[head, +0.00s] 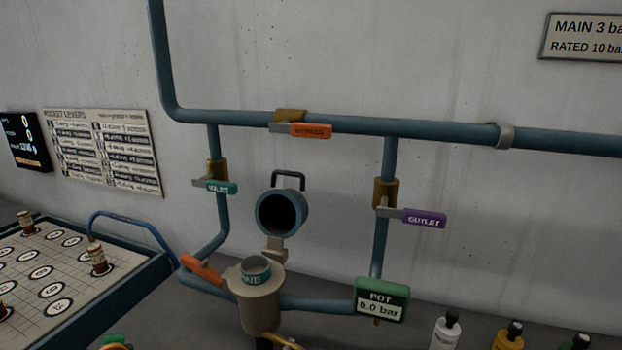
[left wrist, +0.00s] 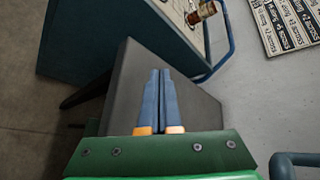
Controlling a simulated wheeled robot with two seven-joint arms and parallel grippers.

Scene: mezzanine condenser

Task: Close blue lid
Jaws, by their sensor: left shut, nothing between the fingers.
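The blue lid (head: 281,213) stands swung up on its hinge bracket behind the pot (head: 260,312), its dark hollow inside facing me. A black handle (head: 288,177) shows at its top. The pot's round mouth is uncovered, with a teal band inside its rim. An orange clamp lever (head: 201,270) sticks out at the pot's upper left. In the left wrist view my left gripper (left wrist: 160,72) has its two blue fingers together, with nothing between them. It is away from the lid, which is not in that view. My right gripper is in neither view.
Blue pipes carry the orange bypass (head: 310,130), teal inlet (head: 220,188) and purple outlet (head: 424,218) levers around the lid. A green gauge (head: 381,299) stands right of the pot. A board table (head: 160,270) with a blue rail is at left. Bottles (head: 445,334) stand at lower right.

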